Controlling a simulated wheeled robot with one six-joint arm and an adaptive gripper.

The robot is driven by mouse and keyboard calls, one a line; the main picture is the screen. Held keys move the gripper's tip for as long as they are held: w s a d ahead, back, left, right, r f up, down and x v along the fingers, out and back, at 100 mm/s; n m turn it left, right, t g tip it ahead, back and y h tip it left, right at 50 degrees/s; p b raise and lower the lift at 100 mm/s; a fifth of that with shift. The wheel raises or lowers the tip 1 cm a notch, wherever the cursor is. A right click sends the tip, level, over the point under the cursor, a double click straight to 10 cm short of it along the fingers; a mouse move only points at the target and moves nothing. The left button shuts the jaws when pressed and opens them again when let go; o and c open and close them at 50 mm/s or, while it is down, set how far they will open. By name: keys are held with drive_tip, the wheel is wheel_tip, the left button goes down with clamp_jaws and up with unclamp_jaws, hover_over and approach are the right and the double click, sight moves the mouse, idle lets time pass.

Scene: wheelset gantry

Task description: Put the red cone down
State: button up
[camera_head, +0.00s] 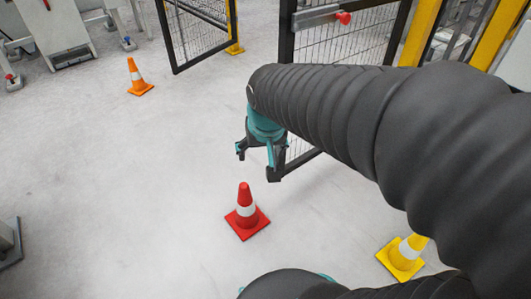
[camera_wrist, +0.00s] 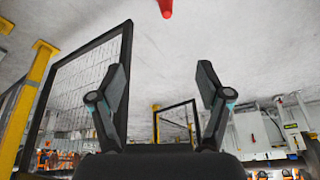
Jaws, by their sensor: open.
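The red cone (camera_head: 246,212) with a white band stands upright on the grey floor in the head view, on its square red base. My gripper (camera_head: 258,162) hangs above and behind it, apart from it, with its fingers spread and nothing between them. In the wrist view, my gripper (camera_wrist: 163,85) shows two dark fingers wide apart. The tip of the red cone (camera_wrist: 166,8) shows at the top edge of that view, beyond the fingertips; the rest of it is out of frame.
An orange cone (camera_head: 138,78) stands at the upper left. A yellow cone (camera_head: 404,256) stands at the lower right, partly hidden by my arm. Mesh fence panels (camera_head: 345,45) stand behind my gripper. The floor left of the red cone is clear.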

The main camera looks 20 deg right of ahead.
drive_tip(key=s+r+n+t, duration=0.1)
drive_tip(key=s+r, duration=0.2)
drive_tip(key=s, duration=0.7)
drive_tip(key=shift+s+a+r+n, duration=0.2)
drive_tip(key=shift+s+a+n, duration=0.1)
drive_tip(key=shift+s+n, duration=0.1)
drive_tip(key=shift+r+p, duration=0.55)
